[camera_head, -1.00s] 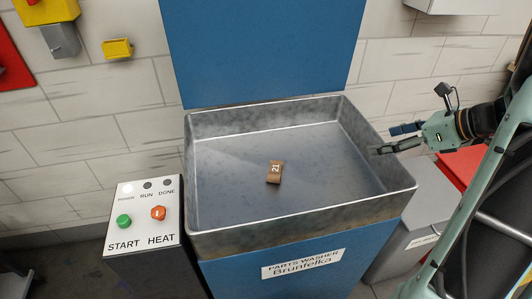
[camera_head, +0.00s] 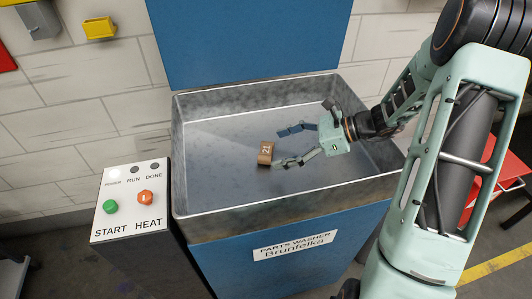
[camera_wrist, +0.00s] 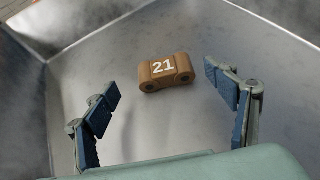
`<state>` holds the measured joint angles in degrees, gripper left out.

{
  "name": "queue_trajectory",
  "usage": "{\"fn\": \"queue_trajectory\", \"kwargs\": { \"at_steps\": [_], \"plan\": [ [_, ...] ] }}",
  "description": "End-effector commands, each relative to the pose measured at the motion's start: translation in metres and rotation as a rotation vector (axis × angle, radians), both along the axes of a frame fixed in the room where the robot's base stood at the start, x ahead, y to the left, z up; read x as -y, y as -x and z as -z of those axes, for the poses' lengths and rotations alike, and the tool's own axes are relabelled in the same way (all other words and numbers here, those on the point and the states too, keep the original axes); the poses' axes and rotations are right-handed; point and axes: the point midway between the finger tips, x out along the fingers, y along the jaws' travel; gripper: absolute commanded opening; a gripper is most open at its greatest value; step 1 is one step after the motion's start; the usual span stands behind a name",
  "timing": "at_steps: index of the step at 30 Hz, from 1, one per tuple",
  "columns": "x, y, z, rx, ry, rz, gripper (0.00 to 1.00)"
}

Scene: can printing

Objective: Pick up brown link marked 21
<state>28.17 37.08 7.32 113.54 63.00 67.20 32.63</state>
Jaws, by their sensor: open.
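The brown link (camera_head: 265,153) marked 21 lies on the floor of the metal basin of the parts washer (camera_head: 215,185). In the wrist view the link (camera_wrist: 166,72) lies ahead of the fingertips, roughly centred between them, with its number facing up. My gripper (camera_head: 281,147) is open and inside the basin area, to the right of the link. Its two blue-padded fingers (camera_wrist: 167,90) are spread wide with nothing between them. They look apart from the link; the exact height above the floor is hard to tell.
The basin's metal walls surround the link and my gripper. A raised blue lid (camera_head: 250,40) stands behind. A control box (camera_head: 130,210) with green START and orange HEAT buttons stands at left. The rest of the basin floor is clear.

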Motion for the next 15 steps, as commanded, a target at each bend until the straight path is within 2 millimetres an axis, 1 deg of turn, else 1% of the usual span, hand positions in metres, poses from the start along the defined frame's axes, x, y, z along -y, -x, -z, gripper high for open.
{"fn": "queue_trajectory", "kwargs": {
  "at_steps": [4,10,12,15],
  "plan": [
    [-0.012,-0.004,0.008,-0.001,0.000,0.000,0.78],
    [-0.038,-0.012,0.021,-0.001,0.000,-0.002,0.78],
    [-0.042,-0.013,0.024,0.000,0.001,0.000,0.78],
    [-0.043,-0.014,0.024,0.000,0.000,0.001,0.78]
  ]
}}
